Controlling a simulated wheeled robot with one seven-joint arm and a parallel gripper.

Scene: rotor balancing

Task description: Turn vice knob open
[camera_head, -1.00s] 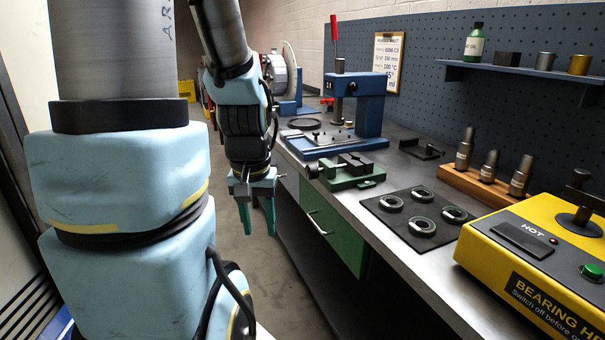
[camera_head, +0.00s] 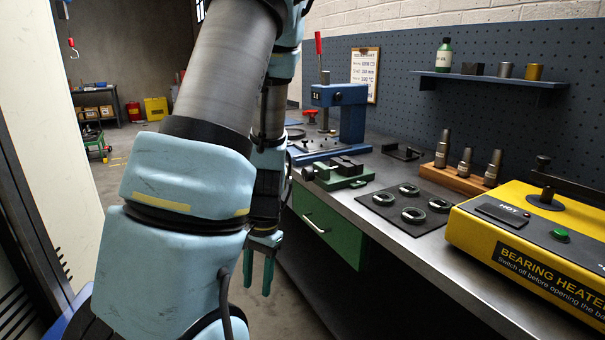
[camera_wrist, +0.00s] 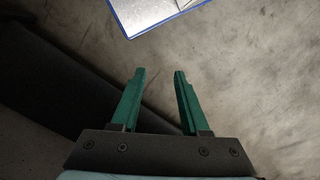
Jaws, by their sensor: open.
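The green vice (camera_head: 341,173) sits on the workbench near its front edge, in front of the blue press. Its dark knob (camera_head: 308,173) faces the bench's front edge, on the left. My gripper (camera_head: 257,288) hangs over the floor in front of the bench, lower than the vice and left of it, apart from it. Its two green fingers point down. In the wrist view my gripper (camera_wrist: 160,80) is open with nothing between the fingers, and the vice is out of that view.
A blue press (camera_head: 345,115) stands behind the vice. A black mat (camera_head: 375,206) with several bearing rings lies to its right, then the yellow bearing heater (camera_head: 480,237). A green drawer (camera_head: 325,232) is below the bench top. A blue-edged panel (camera_wrist: 150,10) shows in the wrist view.

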